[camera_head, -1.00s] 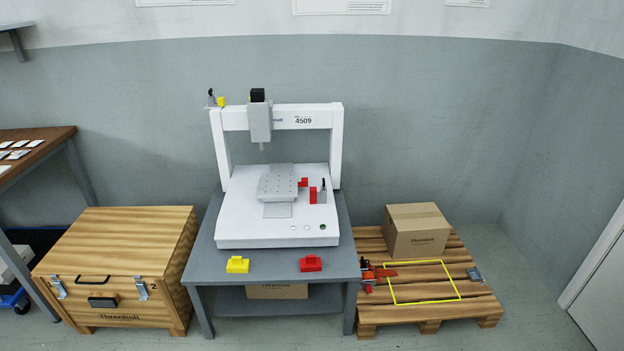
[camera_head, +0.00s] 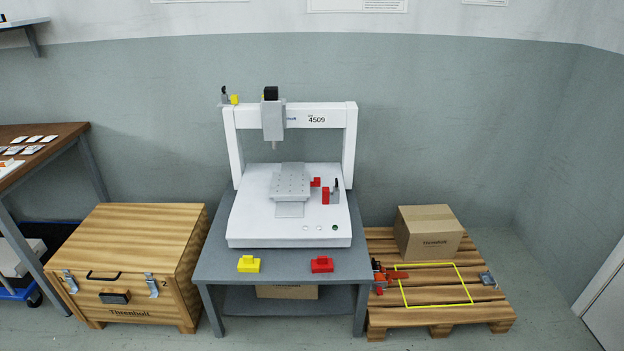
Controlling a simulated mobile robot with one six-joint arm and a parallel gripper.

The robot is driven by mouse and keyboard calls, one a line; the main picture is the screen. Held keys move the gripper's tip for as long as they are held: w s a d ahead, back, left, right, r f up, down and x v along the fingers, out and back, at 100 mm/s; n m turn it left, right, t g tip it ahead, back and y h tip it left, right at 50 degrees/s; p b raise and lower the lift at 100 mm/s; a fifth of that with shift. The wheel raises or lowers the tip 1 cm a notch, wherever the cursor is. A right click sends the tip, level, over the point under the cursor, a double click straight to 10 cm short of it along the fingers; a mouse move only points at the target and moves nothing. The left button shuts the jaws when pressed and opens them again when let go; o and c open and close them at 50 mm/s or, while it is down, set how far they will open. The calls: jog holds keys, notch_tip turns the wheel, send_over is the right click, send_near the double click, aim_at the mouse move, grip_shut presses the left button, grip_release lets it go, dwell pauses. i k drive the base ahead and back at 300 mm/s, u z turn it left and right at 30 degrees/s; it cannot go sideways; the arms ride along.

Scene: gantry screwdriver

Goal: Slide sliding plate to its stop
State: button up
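The gantry screwdriver machine (camera_head: 240,225) stands on a grey table, white, with a label reading 4509. Its sliding plate (camera_head: 290,184) is a grey plate with small holes, lying on the white bed under the spindle head (camera_head: 273,122). A lighter grey strip (camera_head: 289,210) shows in front of the plate. A red block (camera_head: 316,182) sits at the plate's right edge. A red and grey clamp-like part with a black handle (camera_head: 331,194) stands on the bed to the right. Whether the plate touches a stop cannot be told. My gripper is not in view.
A yellow block (camera_head: 249,264) and a red block (camera_head: 322,264) lie at the front of the grey table (camera_head: 283,264). A wooden crate (camera_head: 140,240) stands left. A pallet (camera_head: 390,318) at right bears a cardboard box (camera_head: 428,232) and a yellow outline. Floor shows in front.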

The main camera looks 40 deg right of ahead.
aim_at(286, 186)
jog(key=u, duration=0.15)
jog(key=i, duration=1)
jog(key=u, duration=0.4)
